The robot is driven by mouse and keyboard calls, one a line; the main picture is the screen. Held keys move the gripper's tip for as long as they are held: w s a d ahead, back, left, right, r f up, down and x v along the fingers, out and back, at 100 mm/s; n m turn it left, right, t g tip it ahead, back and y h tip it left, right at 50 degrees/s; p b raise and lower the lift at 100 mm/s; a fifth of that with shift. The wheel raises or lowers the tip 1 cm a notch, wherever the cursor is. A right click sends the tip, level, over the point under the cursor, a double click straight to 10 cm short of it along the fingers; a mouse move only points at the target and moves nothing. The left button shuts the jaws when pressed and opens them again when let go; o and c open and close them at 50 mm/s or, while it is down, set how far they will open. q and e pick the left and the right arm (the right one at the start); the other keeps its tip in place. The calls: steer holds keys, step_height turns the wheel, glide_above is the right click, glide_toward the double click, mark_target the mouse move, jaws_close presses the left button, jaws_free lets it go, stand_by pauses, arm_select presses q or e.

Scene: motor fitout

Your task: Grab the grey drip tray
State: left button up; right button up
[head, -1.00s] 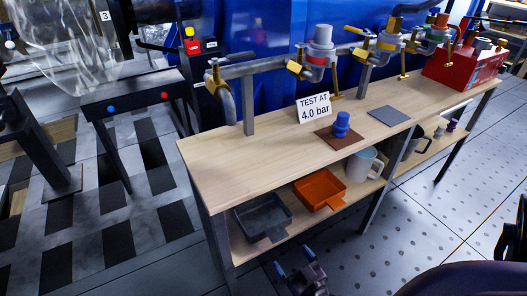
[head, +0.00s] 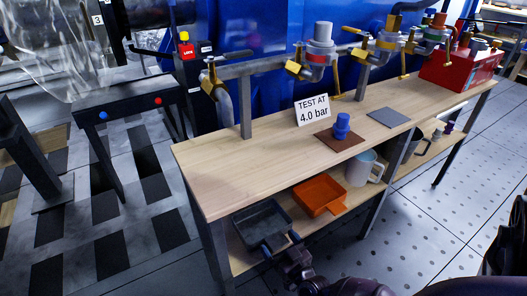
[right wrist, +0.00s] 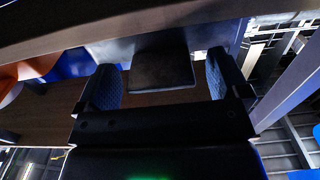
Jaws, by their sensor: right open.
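The grey drip tray (head: 243,222) is on the lower shelf of the bench, at its left end, with its handle tab toward the front edge. My right gripper (head: 281,245) is at the tray's front side, at the handle tab. In the right wrist view the two blue finger pads (right wrist: 160,82) stand apart, with a dark grey flat piece (right wrist: 162,70), seemingly the tab, between them. Gaps show on both sides of it, so the jaws are not closed on it. The gripper partly hides the tab in the head view. My left gripper is out of view.
An orange tray (head: 318,194) and a light grey mug (head: 358,168) stand to the right on the same shelf. The wooden bench top (head: 235,165) overhangs the shelf. A bench leg (head: 376,212) stands right of the gripper. Floor in front is open.

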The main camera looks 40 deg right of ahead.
steer(key=shift+c, duration=0.2)
steer(key=c, duration=1.2)
steer(key=shift+c, duration=0.2)
steer(key=shift+r, duration=0.2)
